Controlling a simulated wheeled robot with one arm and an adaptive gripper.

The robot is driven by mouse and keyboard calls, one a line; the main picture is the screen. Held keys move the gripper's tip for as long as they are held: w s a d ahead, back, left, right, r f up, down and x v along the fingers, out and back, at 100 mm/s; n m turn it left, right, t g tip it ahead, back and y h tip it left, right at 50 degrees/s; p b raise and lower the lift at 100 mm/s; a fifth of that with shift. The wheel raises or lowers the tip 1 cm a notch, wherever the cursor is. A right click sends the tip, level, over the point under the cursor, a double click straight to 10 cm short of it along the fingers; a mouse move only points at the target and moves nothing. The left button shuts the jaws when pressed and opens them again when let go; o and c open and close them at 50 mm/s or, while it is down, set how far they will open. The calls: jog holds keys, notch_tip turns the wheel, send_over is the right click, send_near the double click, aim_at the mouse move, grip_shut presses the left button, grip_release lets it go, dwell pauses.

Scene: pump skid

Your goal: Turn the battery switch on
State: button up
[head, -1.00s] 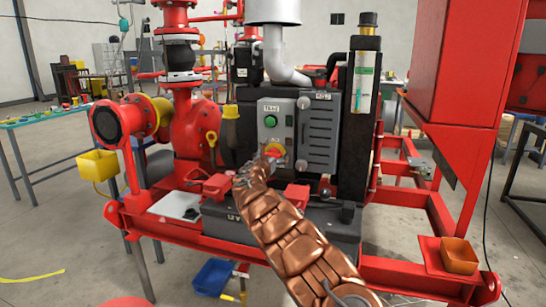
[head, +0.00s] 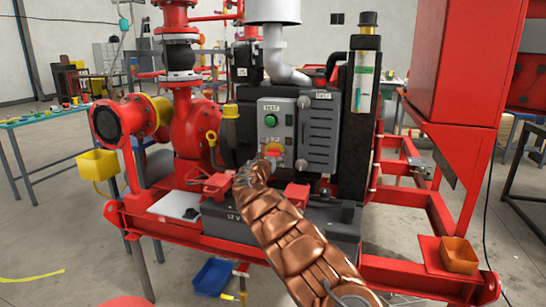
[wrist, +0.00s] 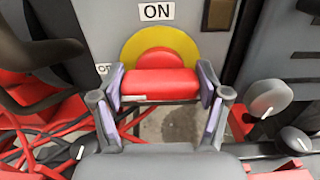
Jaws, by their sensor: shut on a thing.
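The battery switch is a red handle (wrist: 160,84) on a round yellow plate (wrist: 211,48). It is on the grey control panel (head: 262,108), where its yellow and red (head: 273,147) show just beyond my gripper. My gripper (wrist: 162,92) is shut on the red handle, with one finger at each side of it. An ON label (wrist: 157,11) is straight above the handle. A second label (wrist: 103,69), partly hidden by my left finger, is at the left. In the head view my gripper (head: 268,162) hides the lower part of the switch.
A green button (head: 270,120) sits above the switch. A grey vented box (head: 318,135) stands to its right. Below are a black battery (head: 225,222) marked 12 V and red covers (head: 297,194). Red pipework (head: 198,133) stands at the left.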

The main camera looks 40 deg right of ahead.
jog(key=shift+f, duration=0.1)
jog(key=m+b, duration=0.1)
jog(key=b, duration=0.1)
jog(key=m+b, duration=0.1)
jog(key=b, duration=0.1)
jog(key=shift+a+f, duration=0.1)
jog(key=shift+f, duration=0.15)
jog(key=m+b, duration=0.5)
jog(key=b, duration=0.1)
jog(key=shift+m, duration=0.4)
jog(key=m+b, duration=0.4)
jog(key=b, duration=0.1)
jog(key=shift+m, duration=0.3)
jog(key=m+b, duration=0.2)
jog(key=m, duration=0.1)
jog(key=shift+b, duration=0.35)
jog(key=shift+r+m+b, duration=0.25)
jog(key=shift+m+b, duration=0.5)
jog(key=shift+m, duration=0.45)
jog(key=o, duration=1.2)
jog(key=shift+c, duration=0.2)
